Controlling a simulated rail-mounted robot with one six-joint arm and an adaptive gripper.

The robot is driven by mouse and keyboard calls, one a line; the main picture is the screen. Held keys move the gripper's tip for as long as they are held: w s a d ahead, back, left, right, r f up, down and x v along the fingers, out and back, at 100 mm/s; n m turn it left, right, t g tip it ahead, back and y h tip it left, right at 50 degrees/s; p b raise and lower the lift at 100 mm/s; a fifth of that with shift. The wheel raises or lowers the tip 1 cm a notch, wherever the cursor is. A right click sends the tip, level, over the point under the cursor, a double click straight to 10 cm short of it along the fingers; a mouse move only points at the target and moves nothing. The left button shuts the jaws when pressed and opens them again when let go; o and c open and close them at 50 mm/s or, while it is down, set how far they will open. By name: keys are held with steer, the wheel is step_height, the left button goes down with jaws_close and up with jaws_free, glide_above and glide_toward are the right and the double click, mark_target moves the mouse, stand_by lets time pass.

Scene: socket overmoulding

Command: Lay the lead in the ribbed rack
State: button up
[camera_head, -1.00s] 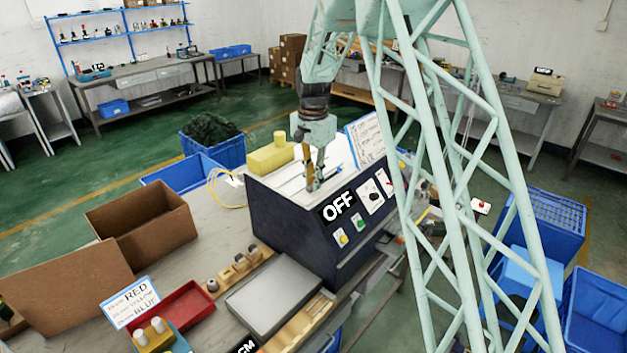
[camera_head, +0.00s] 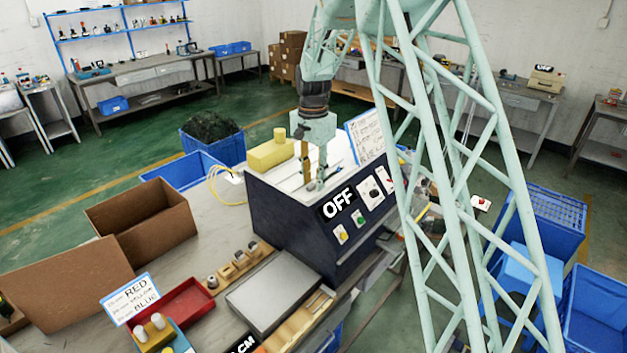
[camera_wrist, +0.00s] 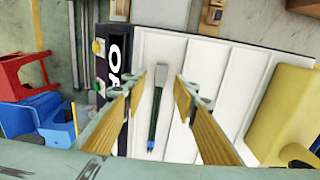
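The white ribbed rack (camera_wrist: 240,75) fills the middle of the wrist view, with raised ribs running along it. It also shows as the pale top (camera_head: 287,180) of the dark control box in the head view. The lead (camera_wrist: 155,122), dark and thin with a pale grey end, appears to lie in a channel of the rack. My gripper (camera_wrist: 161,86) is open over it, one finger on each side with clear gaps. In the head view my gripper (camera_head: 317,184) points down just above the rack; the lead cannot be made out there.
The dark box (camera_head: 290,220) reads OFF and carries buttons on its front. A yellow block (camera_head: 270,155) stands behind the rack and shows at right in the wrist view (camera_wrist: 285,115). A sign (camera_head: 366,135) stands at the far right side. A cardboard box (camera_head: 140,222) sits left.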

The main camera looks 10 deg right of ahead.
steer(key=shift+r, duration=0.2)
step_height(320, 180, up, 12)
steer(key=shift+f, duration=0.2)
stand_by(0.5)
steer(key=shift+s+r, duration=0.1)
stand_by(0.3)
steer(key=s+r+n+t+b, duration=0.1)
steer(key=s+r+n+b, duration=0.35)
steer(key=s, duration=1.05)
steer(key=s+r+n+t+b, duration=0.1)
steer(key=s+r+b, duration=0.1)
steer(key=s+r, duration=0.9)
steer(key=s+f+n+t+b, duration=0.1)
steer(key=s+f, duration=0.4)
steer(key=s, duration=1.1)
steer(key=s+f+n+t+b, duration=0.1)
steer(key=s+f+n+b, duration=0.3)
steer(key=s, duration=1.3)
step_height(320, 180, down, 2)
steer(key=shift+f+b, duration=0.1)
steer(key=shift+b, duration=0.2)
